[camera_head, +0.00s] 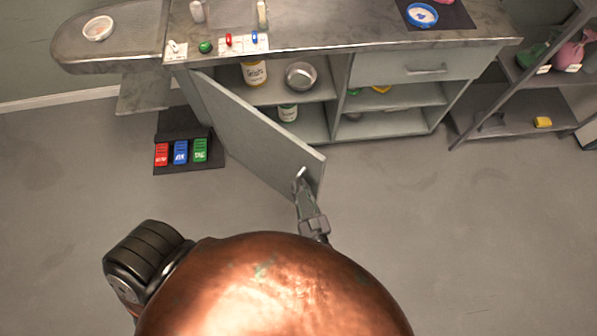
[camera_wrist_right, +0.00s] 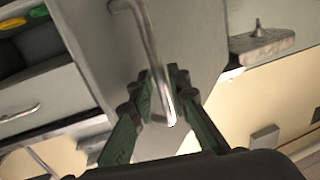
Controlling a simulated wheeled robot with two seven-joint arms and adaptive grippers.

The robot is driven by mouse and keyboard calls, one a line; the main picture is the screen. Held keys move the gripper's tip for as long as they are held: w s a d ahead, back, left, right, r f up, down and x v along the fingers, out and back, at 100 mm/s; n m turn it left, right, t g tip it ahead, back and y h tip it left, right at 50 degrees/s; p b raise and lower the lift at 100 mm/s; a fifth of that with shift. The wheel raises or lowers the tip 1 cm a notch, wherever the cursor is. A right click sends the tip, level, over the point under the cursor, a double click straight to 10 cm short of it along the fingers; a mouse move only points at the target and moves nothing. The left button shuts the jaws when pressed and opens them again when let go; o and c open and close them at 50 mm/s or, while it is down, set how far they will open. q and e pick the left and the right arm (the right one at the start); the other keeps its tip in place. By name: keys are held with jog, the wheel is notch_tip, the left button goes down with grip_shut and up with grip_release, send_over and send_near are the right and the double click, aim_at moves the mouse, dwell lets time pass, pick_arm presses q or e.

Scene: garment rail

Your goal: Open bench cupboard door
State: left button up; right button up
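The bench cupboard door (camera_head: 258,137) is a grey panel hinged at its left edge and swung well out from the bench, so the cupboard interior (camera_head: 300,115) shows. Its metal bar handle (camera_head: 301,174) is near the free edge. My right gripper (camera_head: 302,186) is at the handle. In the right wrist view, the dark green fingers (camera_wrist_right: 162,88) lie on both sides of the lower end of the handle (camera_wrist_right: 147,38) and appear closed on it. The door face (camera_wrist_right: 190,40) fills the area behind. My left gripper is not in view.
A white-labelled tin (camera_head: 254,73) and a metal bowl (camera_head: 300,76) stand inside the cupboard. A dark mat (camera_head: 176,122) with red, blue and green items lies on the floor left of the door. A shelf rack (camera_head: 510,97) stands right. Floor right of the door is clear.

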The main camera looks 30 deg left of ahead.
jog(key=v, duration=1)
jog(key=shift+s, duration=0.1)
